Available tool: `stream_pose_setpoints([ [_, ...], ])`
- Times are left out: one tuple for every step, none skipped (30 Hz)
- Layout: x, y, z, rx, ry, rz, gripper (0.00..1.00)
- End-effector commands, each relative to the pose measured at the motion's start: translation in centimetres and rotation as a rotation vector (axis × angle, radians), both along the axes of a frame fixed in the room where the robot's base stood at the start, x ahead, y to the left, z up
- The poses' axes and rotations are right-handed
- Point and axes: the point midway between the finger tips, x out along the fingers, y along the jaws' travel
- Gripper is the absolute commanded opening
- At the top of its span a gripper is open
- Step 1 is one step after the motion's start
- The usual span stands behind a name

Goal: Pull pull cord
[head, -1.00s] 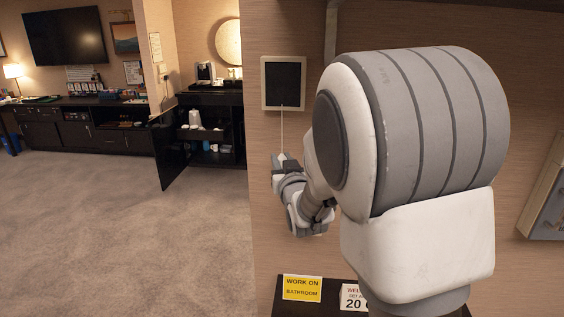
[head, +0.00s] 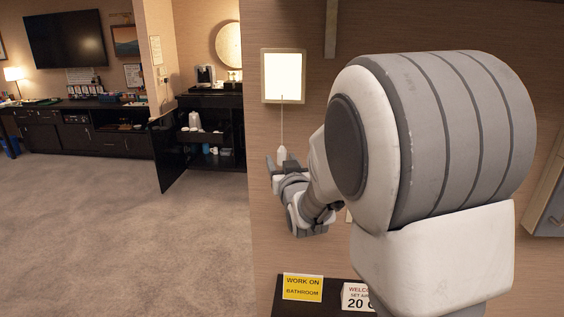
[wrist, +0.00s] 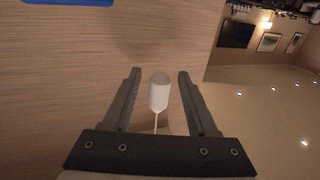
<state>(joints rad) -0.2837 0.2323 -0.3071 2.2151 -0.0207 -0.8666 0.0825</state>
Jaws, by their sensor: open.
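The pull cord (head: 282,120) hangs from a square wall panel (head: 284,76) that is lit bright white. Its white knob (wrist: 159,92) shows in the wrist view between the two fingers of my gripper (wrist: 158,85), with a visible gap on each side. In the head view my gripper (head: 280,160) is at the cord's lower end, close to the wall. The fingers are open and not closed on the knob. The thin cord runs from the knob toward the gripper's base in the wrist view.
A dark ledge below holds a yellow sign (head: 303,287) and a white sign (head: 358,296). An open cabinet (head: 210,130) with cups stands at left, its door (head: 168,150) swung out. A grey-framed box (head: 546,195) is on the wall at right. The carpet at left is clear.

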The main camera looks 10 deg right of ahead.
Motion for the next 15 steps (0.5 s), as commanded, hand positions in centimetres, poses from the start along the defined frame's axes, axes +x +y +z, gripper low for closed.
stream_pose_setpoints([
  [0.0, 0.0, 0.0, 0.0, 0.0, 0.0, 0.58],
  [0.0, 0.0, 0.0, 0.0, -0.001, 0.0, 0.58],
  [-0.1, 0.0, 0.0, 0.0, -0.001, 0.0, 0.58],
  [-0.2, 0.0, 0.0, 0.001, -0.001, 0.0, 0.58],
  [-0.4, 0.0, 0.0, 0.001, -0.001, 0.0, 0.58],
  [-0.7, 0.0, 0.0, 0.001, -0.001, 0.0, 0.58],
  [-1.0, 0.0, 0.0, 0.002, -0.002, 0.0, 0.58],
  [-1.4, 0.0, 0.0, 0.002, -0.002, 0.0, 0.58],
  [-1.9, 0.0, 0.0, 0.003, -0.002, 0.0, 0.58],
  [-2.4, 0.0, 0.0, 0.003, -0.002, 0.0, 0.58],
  [-2.9, 0.0, 0.0, 0.002, -0.002, 0.0, 0.58],
  [-3.6, 0.0, 0.0, 0.002, -0.003, 0.001, 0.58],
  [-4.1, 0.0, 0.0, 0.003, -0.003, 0.001, 0.58],
  [-4.7, 0.0, 0.0, 0.003, -0.003, 0.001, 0.58],
  [-5.4, 0.0, 0.0, 0.002, -0.003, 0.001, 0.58],
])
